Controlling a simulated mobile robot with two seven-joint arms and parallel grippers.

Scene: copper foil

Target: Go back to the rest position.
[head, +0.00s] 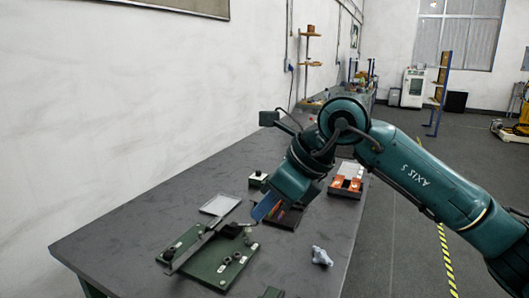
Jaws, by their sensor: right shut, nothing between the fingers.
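My right arm (420,175) reaches in from the right over the dark table (130,235). Its right gripper (265,207) points down and left, with its blue-tipped fingers shut and nothing held. The fingertips show close to a dark green fixture board (230,268) that carries a long metal bar (196,246); I cannot tell their height above it.
A pale flat plate (220,204), a small green-and-white block (258,178), a dark tray (291,218) and an orange-and-white item (346,181) lie around the arm. A crumpled grey-blue piece (321,256) lies near the right edge. The table's left part is clear beside the wall.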

